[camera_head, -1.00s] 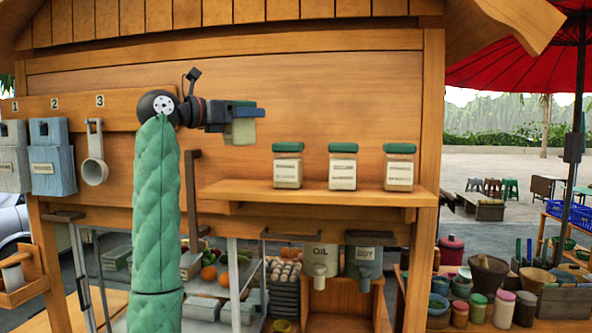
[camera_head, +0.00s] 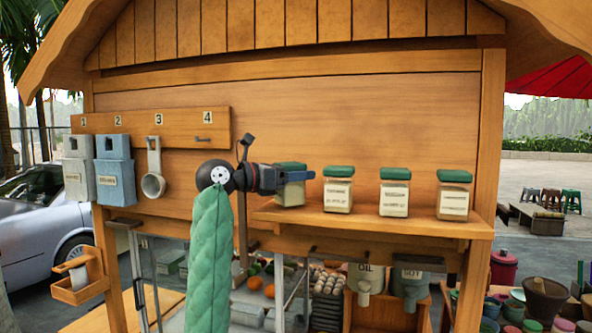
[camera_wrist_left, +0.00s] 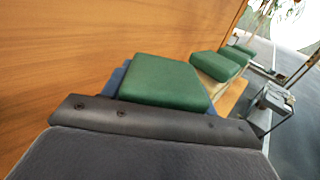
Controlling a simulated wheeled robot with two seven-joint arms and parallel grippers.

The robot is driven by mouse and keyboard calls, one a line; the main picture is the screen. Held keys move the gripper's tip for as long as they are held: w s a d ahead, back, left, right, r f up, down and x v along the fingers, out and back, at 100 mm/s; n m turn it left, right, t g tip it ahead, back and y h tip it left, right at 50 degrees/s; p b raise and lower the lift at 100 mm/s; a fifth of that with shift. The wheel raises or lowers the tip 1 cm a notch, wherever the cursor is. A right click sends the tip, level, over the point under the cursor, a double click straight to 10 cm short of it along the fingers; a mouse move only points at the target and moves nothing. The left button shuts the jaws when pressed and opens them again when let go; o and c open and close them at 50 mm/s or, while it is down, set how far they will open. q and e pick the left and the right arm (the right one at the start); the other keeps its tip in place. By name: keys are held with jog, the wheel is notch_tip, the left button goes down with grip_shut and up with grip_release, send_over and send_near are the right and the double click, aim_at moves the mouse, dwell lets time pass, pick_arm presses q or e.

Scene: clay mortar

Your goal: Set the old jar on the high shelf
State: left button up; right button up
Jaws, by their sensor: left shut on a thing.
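My left gripper (camera_head: 293,177) is shut on a jar with a green lid (camera_head: 289,190), which I take to be the old jar. It hangs upright at the left end of the wooden shelf (camera_head: 375,221), its base at about the shelf's height. I cannot tell whether it touches the board. In the left wrist view, the held jar's green lid (camera_wrist_left: 162,82) sits between blue fingers, and its body is mostly hidden. My right gripper is out of view.
Three similar jars stand on the shelf right of the held one: a near jar (camera_head: 338,190), a middle jar (camera_head: 394,193) and a right jar (camera_head: 453,196). A wooden wall (camera_head: 330,120) is behind. Dispensers (camera_head: 411,284) hang below.

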pick_arm(q)
jog(key=shift+s+a+f, duration=0.1)
jog(key=o, duration=1.1)
jog(key=shift+f, duration=0.1)
jog(key=shift+o, duration=0.2)
